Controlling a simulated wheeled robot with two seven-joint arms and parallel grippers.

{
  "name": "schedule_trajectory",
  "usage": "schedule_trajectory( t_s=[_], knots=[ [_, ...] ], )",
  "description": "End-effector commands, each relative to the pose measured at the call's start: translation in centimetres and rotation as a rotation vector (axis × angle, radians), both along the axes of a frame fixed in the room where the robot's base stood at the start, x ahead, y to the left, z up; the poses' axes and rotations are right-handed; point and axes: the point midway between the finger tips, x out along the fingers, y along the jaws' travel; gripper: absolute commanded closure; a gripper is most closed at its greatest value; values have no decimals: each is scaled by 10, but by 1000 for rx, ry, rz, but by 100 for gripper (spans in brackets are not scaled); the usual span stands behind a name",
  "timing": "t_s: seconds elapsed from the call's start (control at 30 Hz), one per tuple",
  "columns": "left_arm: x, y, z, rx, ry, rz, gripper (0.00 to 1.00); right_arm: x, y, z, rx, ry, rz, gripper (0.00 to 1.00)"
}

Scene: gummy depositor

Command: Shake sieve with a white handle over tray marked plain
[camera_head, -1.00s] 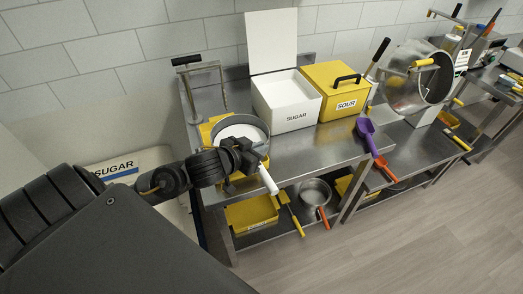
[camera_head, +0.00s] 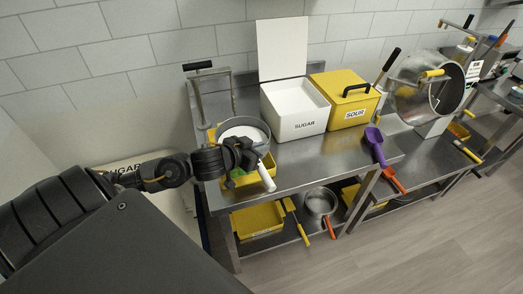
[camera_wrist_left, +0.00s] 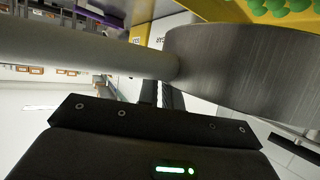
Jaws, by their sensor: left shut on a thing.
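The sieve (camera_head: 262,127) is a round metal pan holding white powder, with a white handle (camera_head: 267,178). My left gripper (camera_head: 243,155) is shut on the handle close to the pan. In the left wrist view the pan's metal side (camera_wrist_left: 240,62) and the thick pale handle (camera_wrist_left: 80,45) cross in front of the jaws. A yellow tray (camera_head: 265,160) is under the sieve, partly hidden by it and my arm. Green gummies (camera_wrist_left: 285,8) in it show in the left wrist view. No label on this tray is readable. My right gripper is out of view.
The white SUGAR box (camera_head: 300,126), lid open, and yellow SOUR box (camera_head: 353,112) stand right of the sieve. A metal post with a black T-handle (camera_head: 198,66) stands behind it. A purple scoop (camera_head: 375,147) lies near the table's right edge. Yellow trays and a pan fill the lower shelf.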

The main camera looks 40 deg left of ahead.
Motion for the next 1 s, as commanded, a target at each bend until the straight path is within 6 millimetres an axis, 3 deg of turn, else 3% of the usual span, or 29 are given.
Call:
schedule_trajectory(
  t_s=[0.6, 1.0],
  knots=[
    [15, 27, -10, 3, -2, 0, 100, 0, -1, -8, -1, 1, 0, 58],
    [19, 35, -13, 1, -2, 0, 100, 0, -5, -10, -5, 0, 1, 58]
  ],
)
